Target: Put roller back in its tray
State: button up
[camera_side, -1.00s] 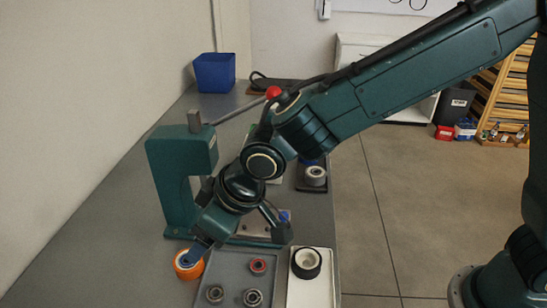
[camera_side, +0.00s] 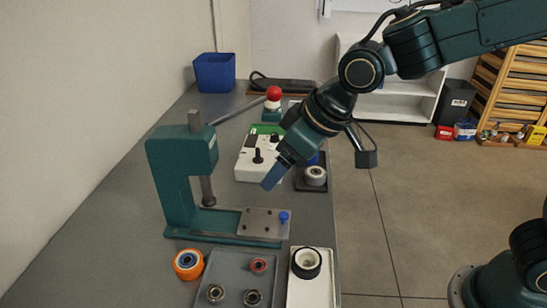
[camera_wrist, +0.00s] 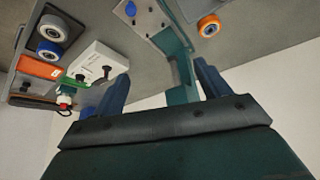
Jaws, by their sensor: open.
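An orange roller (camera_side: 188,264) with a pale hub stands on the bench, just left of the grey tray (camera_side: 232,257); it also shows in the wrist view (camera_wrist: 209,26). A black-and-white roller (camera_side: 306,262) is in the white tray (camera_side: 312,296). A black tray (camera_side: 320,186) farther back holds a grey roller (camera_side: 315,176) and a blue one (camera_wrist: 48,50) beside it. My gripper (camera_side: 272,177) is open and empty, raised above the bench near the white control box and the black tray. Its two blue fingers are spread apart in the wrist view (camera_wrist: 162,70).
The white box (camera_side: 255,160) has black knobs. Bearings lie in the grey tray. A blue bin (camera_side: 214,72) is at the back. Open floor lies right of the bench.

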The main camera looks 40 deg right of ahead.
jog(key=s+d+r+m+h, duration=0.2)
jog(key=s+d+r+m, duration=0.1)
jog(key=s+d, duration=1.6)
jog(key=shift+d+r+m, duration=0.15)
jog(key=shift+r+m, duration=0.05)
jog(key=shift+m, duration=0.6)
jog(key=shift+o, duration=0.4)
